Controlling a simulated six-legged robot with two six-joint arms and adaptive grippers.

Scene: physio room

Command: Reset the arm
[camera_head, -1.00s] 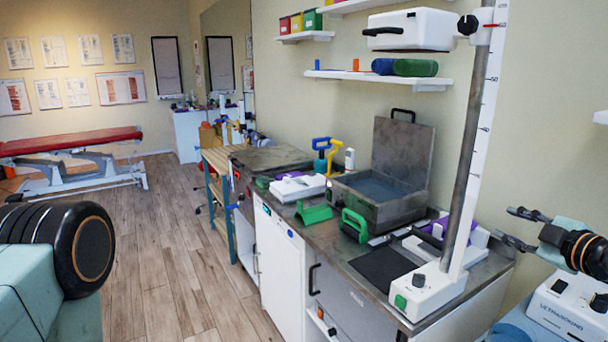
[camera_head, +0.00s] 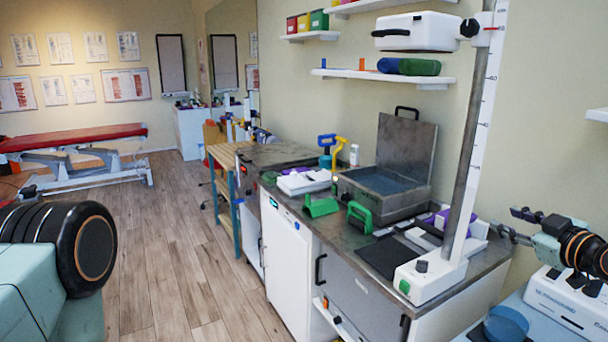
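My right gripper (camera_head: 518,224) shows at the right edge in the head view. Its two dark fingers point left and stand apart, with nothing between them. It is in the air, right of the white post stand and above the ultrasound unit (camera_head: 566,308). My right arm's wrist, teal with black and orange rings, shows behind the fingers. At the left edge a teal and black link of my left arm shows. My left gripper is out of the frame.
The metal counter (camera_head: 345,236) holds an open steel bath (camera_head: 380,192), a green handled tool (camera_head: 359,217) and a post stand (camera_head: 430,280) near my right gripper. A blue round object (camera_head: 506,325) lies below it. The wooden floor (camera_head: 175,240) is clear; a red treatment bench (camera_head: 75,138) stands behind.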

